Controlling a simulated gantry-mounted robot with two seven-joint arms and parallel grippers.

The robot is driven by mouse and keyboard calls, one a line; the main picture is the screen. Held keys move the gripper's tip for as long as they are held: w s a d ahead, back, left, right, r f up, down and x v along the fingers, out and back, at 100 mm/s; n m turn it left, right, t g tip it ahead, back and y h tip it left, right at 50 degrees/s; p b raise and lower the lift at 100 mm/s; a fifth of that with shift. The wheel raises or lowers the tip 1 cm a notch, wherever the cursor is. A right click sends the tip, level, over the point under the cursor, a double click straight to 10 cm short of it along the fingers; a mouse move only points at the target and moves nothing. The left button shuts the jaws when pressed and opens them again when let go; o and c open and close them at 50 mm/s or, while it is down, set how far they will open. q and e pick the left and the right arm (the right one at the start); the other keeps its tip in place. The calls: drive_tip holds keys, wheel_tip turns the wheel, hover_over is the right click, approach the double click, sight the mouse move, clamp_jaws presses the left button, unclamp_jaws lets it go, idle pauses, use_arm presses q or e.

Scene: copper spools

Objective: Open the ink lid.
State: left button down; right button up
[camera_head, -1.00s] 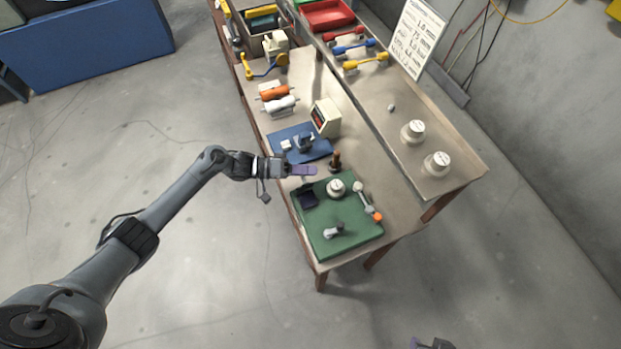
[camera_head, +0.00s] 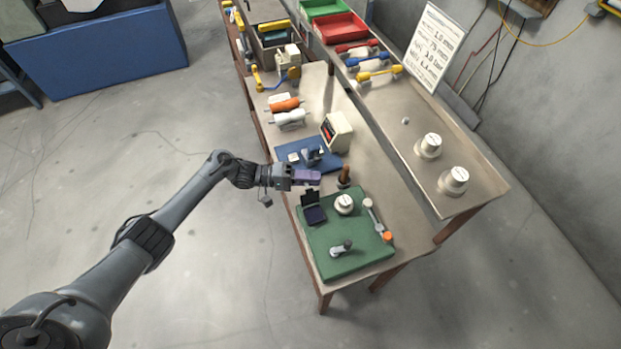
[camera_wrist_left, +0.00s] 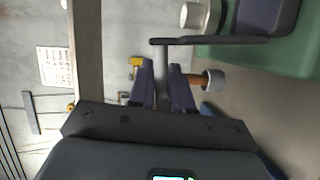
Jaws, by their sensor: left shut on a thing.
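The ink pad (camera_head: 314,214) is a dark box on the green mat (camera_head: 345,262). Its lid (camera_head: 309,197) stands raised along the pad's far edge in the head view. In the left wrist view the lid (camera_wrist_left: 222,40) shows edge-on beside the dark pad (camera_wrist_left: 272,16). My left gripper (camera_head: 314,178), with purple fingers, is just beyond the lid. My right gripper is not in view.
A stamp with a brown handle (camera_head: 344,175) stands close beside the left gripper. A blue mat (camera_head: 308,155) lies behind.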

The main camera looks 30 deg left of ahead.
use_arm(q)
drive_tip(key=shift+f, duration=0.15)
drive_tip(key=c, duration=1.1)
unclamp_jaws()
drive_tip(key=b+v, duration=0.1)
drive_tip(key=v, duration=0.9)
drive_tip(key=shift+s+a, duration=0.25)
drive_tip(key=shift+a, duration=0.1)
